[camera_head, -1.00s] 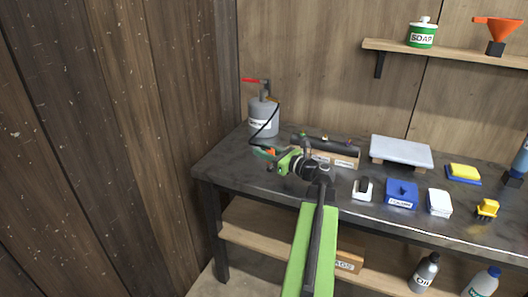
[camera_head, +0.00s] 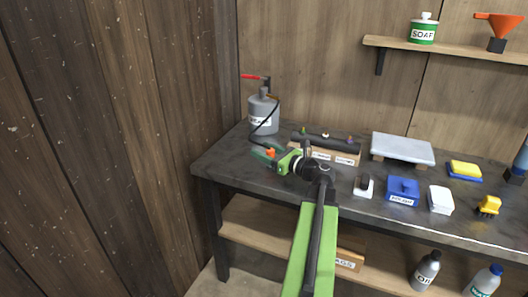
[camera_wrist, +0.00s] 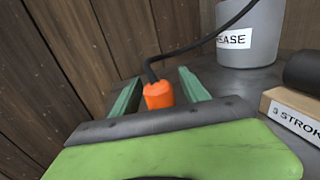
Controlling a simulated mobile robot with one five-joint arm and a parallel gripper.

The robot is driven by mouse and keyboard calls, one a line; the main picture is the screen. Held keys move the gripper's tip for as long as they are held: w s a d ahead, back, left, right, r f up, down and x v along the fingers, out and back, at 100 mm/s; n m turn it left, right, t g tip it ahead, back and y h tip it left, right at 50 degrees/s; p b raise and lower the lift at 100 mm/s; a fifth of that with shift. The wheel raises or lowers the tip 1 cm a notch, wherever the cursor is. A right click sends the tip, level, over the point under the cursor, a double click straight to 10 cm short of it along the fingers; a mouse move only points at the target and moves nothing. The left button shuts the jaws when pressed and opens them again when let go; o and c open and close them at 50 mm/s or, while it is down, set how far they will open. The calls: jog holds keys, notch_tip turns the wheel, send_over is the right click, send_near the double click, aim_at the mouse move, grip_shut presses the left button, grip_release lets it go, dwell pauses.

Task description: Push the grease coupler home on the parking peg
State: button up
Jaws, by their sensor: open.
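The orange grease coupler (camera_wrist: 158,95) sits at the end of a black hose. In the wrist view it lies between the two teal fingers of my gripper (camera_wrist: 160,92), with a gap visible on both sides. My gripper is open around it. In the head view the coupler (camera_head: 270,152) is a small orange patch beside my gripper (camera_head: 266,154), over the left end of the bench. The parking peg cannot be made out, so I cannot tell how the coupler sits on it.
The grey grease canister (camera_head: 264,117) stands behind, its hose (camera_wrist: 205,40) arching to the coupler. A labelled wooden block (camera_head: 336,156) with a dark cylinder (camera_head: 325,142) lies to the right. The dark bench (camera_head: 230,160) is clear at its left end; a wooden wall (camera_head: 150,120) rises beyond.

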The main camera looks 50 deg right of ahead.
jog(key=s, duration=1.7)
jog(key=shift+s+d, duration=0.2)
jog(key=shift+d, duration=0.2)
